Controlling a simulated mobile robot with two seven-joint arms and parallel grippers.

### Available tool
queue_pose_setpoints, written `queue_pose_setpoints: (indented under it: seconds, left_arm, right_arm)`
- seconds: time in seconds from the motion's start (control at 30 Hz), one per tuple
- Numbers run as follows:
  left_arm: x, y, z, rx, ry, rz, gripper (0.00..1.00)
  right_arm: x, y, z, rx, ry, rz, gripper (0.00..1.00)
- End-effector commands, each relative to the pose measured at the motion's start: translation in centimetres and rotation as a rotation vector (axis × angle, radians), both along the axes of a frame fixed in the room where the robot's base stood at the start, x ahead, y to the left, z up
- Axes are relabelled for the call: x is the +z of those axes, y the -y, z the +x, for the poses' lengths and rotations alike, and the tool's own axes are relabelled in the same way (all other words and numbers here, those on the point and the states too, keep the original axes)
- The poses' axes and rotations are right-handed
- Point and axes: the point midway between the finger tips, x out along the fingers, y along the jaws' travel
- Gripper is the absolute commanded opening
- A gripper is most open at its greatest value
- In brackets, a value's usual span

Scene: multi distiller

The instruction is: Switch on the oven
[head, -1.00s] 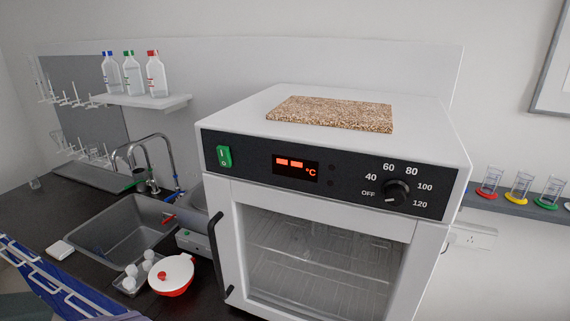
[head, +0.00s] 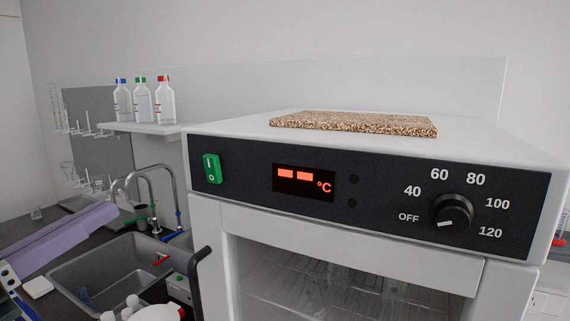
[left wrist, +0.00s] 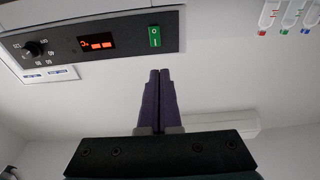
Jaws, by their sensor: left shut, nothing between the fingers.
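The white oven (head: 330,228) stands in front of me with a black control panel. Its green rocker switch (head: 212,168), marked I and O, is at the panel's left end. The display (head: 304,184) glows orange with two dashes and °C. The dial (head: 452,213) at the right has its pointer towards OFF. My left gripper (head: 108,212) comes in from the left, its purple fingers shut and empty, apart from the oven and left of the switch. In the upside-down left wrist view, the shut fingertips (left wrist: 160,74) point towards the panel near the switch (left wrist: 155,36). My right gripper is not in view.
A cork-like slab (head: 353,124) lies on the oven. The oven's door handle (head: 197,280) sticks out at the left. A sink (head: 110,270) with a tap is at the left, and bottles stand on a shelf (head: 140,129) above. The space before the panel is clear.

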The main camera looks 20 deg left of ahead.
Motion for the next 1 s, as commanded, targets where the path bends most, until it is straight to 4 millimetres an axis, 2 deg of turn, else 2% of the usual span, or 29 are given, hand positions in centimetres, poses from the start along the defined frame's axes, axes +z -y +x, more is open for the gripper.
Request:
queue_pose_setpoints:
  seconds: [0.17,0.27,0.8,1.0]
  left_arm:
    - [0.2,0.0,0.5,0.000,0.002,0.000,0.00]
    - [0.5,0.1,1.6,0.000,0.003,0.000,0.00]
    - [2.1,0.9,11.0,0.000,0.002,0.000,0.00]
    - [2.2,1.1,13.1,0.000,-0.001,0.000,0.00]
  right_arm:
    - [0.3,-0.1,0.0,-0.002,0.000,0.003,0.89]
    - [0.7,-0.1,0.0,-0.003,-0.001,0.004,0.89]
    - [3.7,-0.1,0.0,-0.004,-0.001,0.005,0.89]
    - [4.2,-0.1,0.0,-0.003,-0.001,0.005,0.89]
